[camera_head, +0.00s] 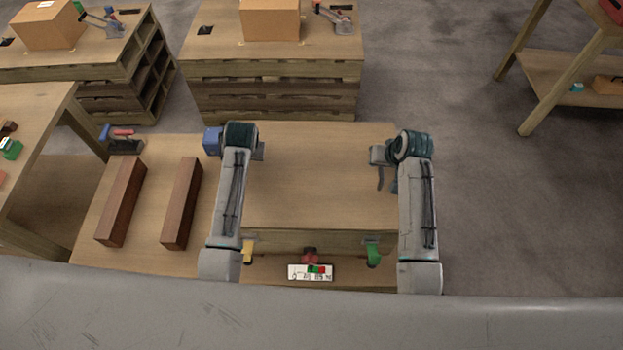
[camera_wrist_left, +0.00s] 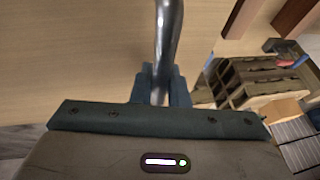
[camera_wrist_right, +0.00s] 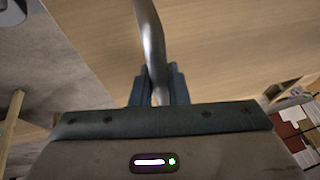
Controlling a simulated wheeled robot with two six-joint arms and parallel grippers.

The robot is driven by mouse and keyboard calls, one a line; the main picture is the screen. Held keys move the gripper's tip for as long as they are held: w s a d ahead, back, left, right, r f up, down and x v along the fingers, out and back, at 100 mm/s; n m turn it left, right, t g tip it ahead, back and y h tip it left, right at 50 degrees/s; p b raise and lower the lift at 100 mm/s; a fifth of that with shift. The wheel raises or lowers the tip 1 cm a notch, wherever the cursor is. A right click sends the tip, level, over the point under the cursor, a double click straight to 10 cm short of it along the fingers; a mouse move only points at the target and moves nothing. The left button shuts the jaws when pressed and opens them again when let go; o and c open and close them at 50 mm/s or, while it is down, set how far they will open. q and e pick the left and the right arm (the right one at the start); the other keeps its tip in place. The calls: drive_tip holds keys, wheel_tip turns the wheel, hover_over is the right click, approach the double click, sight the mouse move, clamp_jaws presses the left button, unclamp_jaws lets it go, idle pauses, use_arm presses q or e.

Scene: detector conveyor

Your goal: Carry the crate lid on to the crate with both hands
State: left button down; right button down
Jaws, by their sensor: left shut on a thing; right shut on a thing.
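The crate lid (camera_head: 318,180) is a wide, flat wooden panel between my two arms, and it looks about level. My left gripper (camera_head: 258,151) is shut on a curved metal handle at its left side, which shows in the left wrist view (camera_wrist_left: 168,45). My right gripper (camera_head: 378,155) is shut on a like handle at its right side, which shows in the right wrist view (camera_wrist_right: 150,45). A wooden front face (camera_head: 300,241) shows under the lid's near edge. I cannot tell whether it is the crate's wall, or whether the lid touches the crate.
Two dark brown wooden bars (camera_head: 121,203) (camera_head: 182,204) lie on the bench to the left. A red-handled clamp (camera_head: 124,142) and a blue block (camera_head: 212,141) are behind them. A white label (camera_head: 310,272) sits at the near edge. Pallet stands with cardboard boxes (camera_head: 270,18) are beyond.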

use_arm(q)
drive_tip(key=shift+f+b, duration=0.6)
drive_tip(key=shift+f, duration=0.1)
use_arm(e)
drive_tip(key=shift+f, duration=0.7)
use_arm(q)
drive_tip(key=c, duration=1.4)
unclamp_jaws()
use_arm(e)
drive_tip(key=c, duration=1.4)
unclamp_jaws()
use_arm(q)
drive_tip(key=shift+s+r, duration=0.1)
use_arm(e)
drive_tip(key=shift+s, duration=0.1)
use_arm(q)
drive_tip(key=shift+r, duration=0.1)
drive_tip(key=shift+s+d+r, duration=0.1)
drive_tip(key=shift+r, duration=0.2)
drive_tip(key=v, duration=1.1)
use_arm(e)
drive_tip(key=v, duration=1.2)
use_arm(q)
drive_tip(key=shift+s, duration=0.1)
